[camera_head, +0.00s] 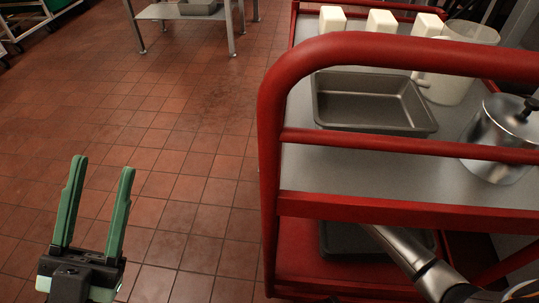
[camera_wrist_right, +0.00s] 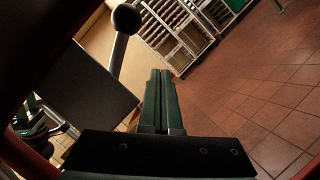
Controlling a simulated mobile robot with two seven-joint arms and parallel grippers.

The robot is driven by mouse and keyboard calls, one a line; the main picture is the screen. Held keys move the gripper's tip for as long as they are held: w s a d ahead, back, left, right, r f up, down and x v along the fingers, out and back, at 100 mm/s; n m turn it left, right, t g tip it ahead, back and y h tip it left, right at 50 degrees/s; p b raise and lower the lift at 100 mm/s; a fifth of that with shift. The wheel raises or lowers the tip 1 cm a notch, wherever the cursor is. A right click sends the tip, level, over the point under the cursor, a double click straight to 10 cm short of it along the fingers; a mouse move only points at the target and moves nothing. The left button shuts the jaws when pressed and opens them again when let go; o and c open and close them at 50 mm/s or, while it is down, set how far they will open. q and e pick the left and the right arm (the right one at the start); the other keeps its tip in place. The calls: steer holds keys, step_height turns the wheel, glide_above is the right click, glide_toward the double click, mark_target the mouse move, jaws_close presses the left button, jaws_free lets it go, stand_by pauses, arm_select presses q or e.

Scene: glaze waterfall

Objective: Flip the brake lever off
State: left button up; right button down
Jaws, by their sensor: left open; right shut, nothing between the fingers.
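In the right wrist view, a lever with a dark round knob (camera_wrist_right: 127,18) on a short metal rod stands beside a dark panel. It looks like the brake lever. My right gripper (camera_wrist_right: 160,76) is shut and empty, its green fingers pressed together. The fingertips appear just right of the lever and below its knob; a gap shows in the picture, but the depth is unclear. The lever is not visible in the head view. My left gripper (camera_head: 103,166) is open and empty at the lower left, above the tiled floor, away from the red cart (camera_head: 270,140).
The cart's upper shelf holds a grey baking pan (camera_head: 370,103), a lidded metal pot (camera_head: 497,140), a white pitcher (camera_head: 450,85) and white containers (camera_head: 381,21). Another dark pan (camera_head: 345,240) lies lower. A metal table (camera_head: 160,12) stands behind. The floor (camera_head: 180,130) left of the cart is clear.

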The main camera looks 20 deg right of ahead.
arm_select(q)
steer(key=shift+s+r, duration=0.1)
steer(key=shift+r, duration=0.6)
arm_select(e)
steer(key=s+d+f, duration=0.3)
steer(key=d, duration=0.4)
steer(key=shift+s, duration=0.15)
arm_select(q)
steer(key=shift+f, duration=0.1)
arm_select(e)
steer(key=shift+s, duration=0.1)
